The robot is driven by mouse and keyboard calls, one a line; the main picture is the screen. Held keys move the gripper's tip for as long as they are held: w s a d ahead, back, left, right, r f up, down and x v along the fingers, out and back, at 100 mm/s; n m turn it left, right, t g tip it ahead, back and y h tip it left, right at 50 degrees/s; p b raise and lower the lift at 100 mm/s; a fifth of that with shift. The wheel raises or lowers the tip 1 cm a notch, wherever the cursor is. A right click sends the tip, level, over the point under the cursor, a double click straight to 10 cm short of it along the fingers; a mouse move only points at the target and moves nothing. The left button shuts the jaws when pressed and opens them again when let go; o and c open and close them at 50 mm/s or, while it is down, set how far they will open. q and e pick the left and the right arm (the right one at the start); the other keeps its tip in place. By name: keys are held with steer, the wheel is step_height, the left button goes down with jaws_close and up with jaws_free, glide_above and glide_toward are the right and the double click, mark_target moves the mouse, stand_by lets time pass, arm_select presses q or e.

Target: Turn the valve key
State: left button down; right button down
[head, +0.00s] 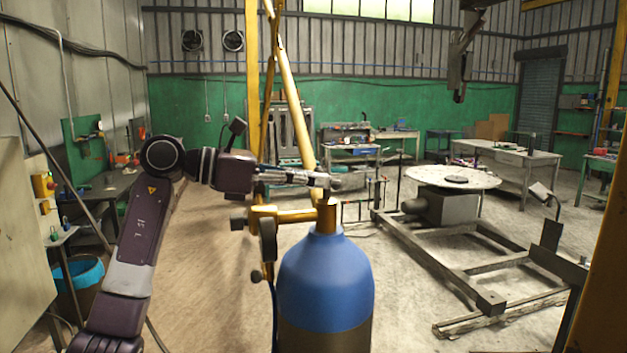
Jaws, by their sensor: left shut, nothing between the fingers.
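A gas cylinder (326,275) with a blue shoulder and a darker body stands upright in the middle foreground. A brass valve (326,216) sits on its top, with a brass fitting and gauges (267,228) to its left. My left gripper (322,180) comes in from the left, shut, with its tips right above the valve top. I cannot tell whether the tips touch the valve. The valve key is not clear to me; the small grey piece at the tips may hide it or be part of the gripper. My right gripper is not in view.
A round turntable (452,178) on a low metal frame stands to the right. A workbench (512,158) is behind it, and a blue-lined bin (82,275) is at the left. Yellow posts rise behind the cylinder. Floor between the cylinder and the frame is open.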

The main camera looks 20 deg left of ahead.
mark_target(333, 181)
arm_select(q)
steer(key=shift+d+f+t+y, duration=0.1)
steer(key=shift+d+t+y, duration=0.05)
steer(key=shift+t+y, duration=0.2)
steer(key=shift+s+d+n+t+y+b, duration=0.2)
steer(key=shift+n+t+y+b, duration=0.25)
steer(key=shift+n+t+b, duration=0.3)
steer(key=n+t+y+b, duration=0.1)
steer(key=d+n+t+y+b, duration=0.1)
steer(key=n, duration=0.1)
steer(key=shift+w+d+y, duration=0.2)
steer(key=shift+d+y, duration=0.05)
steer(key=shift+y, duration=0.15)
steer(key=shift+w+d, duration=0.15)
steer(key=shift+d, duration=0.25)
steer(key=b+x, duration=0.1)
steer(key=x, duration=0.2)
steer(key=r+b+x, duration=0.1)
steer(key=x, duration=0.1)
steer(key=shift+d+b, duration=0.2)
steer(key=shift+b, duration=0.15)
steer(key=shift+a+r, duration=0.1)
